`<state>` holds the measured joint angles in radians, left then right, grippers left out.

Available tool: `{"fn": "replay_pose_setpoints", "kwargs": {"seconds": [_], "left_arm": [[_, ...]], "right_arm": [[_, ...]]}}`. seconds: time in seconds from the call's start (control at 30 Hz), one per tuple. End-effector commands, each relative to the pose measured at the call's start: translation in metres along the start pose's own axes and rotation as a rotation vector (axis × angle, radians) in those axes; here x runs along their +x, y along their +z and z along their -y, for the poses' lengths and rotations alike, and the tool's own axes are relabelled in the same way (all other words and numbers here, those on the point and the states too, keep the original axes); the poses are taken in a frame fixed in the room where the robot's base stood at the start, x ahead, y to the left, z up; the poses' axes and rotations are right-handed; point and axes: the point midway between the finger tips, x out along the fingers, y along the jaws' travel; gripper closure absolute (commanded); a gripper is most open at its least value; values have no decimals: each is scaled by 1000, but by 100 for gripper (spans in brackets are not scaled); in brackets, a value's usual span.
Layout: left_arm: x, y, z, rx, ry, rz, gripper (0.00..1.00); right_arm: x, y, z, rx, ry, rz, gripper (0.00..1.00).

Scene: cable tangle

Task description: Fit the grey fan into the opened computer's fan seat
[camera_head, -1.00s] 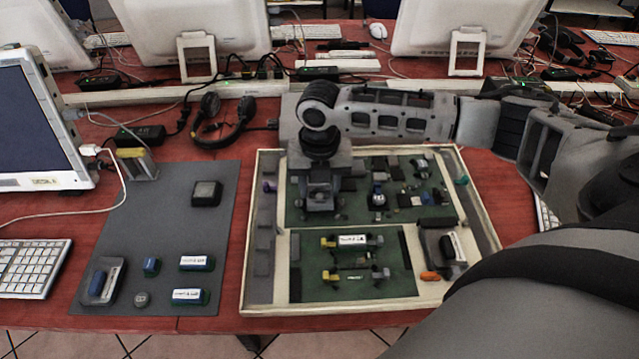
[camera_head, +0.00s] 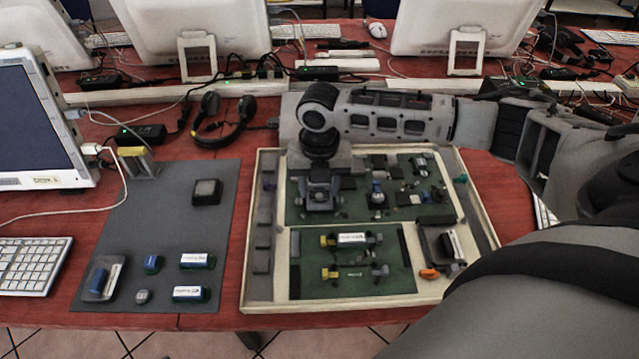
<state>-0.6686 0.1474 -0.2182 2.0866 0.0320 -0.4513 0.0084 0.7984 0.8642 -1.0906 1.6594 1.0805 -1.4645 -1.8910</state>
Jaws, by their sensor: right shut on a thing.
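The opened computer (camera_head: 247,225) is a shallow cream case with green boards, lying on the red table. My right gripper (camera_head: 319,199) reaches down from above at the upper left of the larger green board. It is shut on a small grey piece, which I take for the grey fan; the fingers and wrist hide most of it. The fan seat cannot be made out, as the gripper covers that part of the board. I cannot tell whether the piece touches the board. My left gripper is not in view.
A monitor (camera_head: 40,120) and keyboard (camera_head: 32,265) stand at the left.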

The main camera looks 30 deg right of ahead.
Motion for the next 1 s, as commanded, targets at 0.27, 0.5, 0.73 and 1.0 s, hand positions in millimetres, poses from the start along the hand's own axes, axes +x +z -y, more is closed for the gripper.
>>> {"fn": "replay_pose_setpoints", "kwargs": {"seconds": [0.27,0.5,0.73,1.0], "left_arm": [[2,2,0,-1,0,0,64],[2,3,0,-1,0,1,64],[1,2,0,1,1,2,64],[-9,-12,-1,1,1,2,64]], "right_arm": [[11,-5,2,-2,-8,-12,28],[11,-4,6,2,-15,-11,28],[11,-3,8,3,-21,-9,28],[-6,-3,8,3,-20,-7,28]]}}
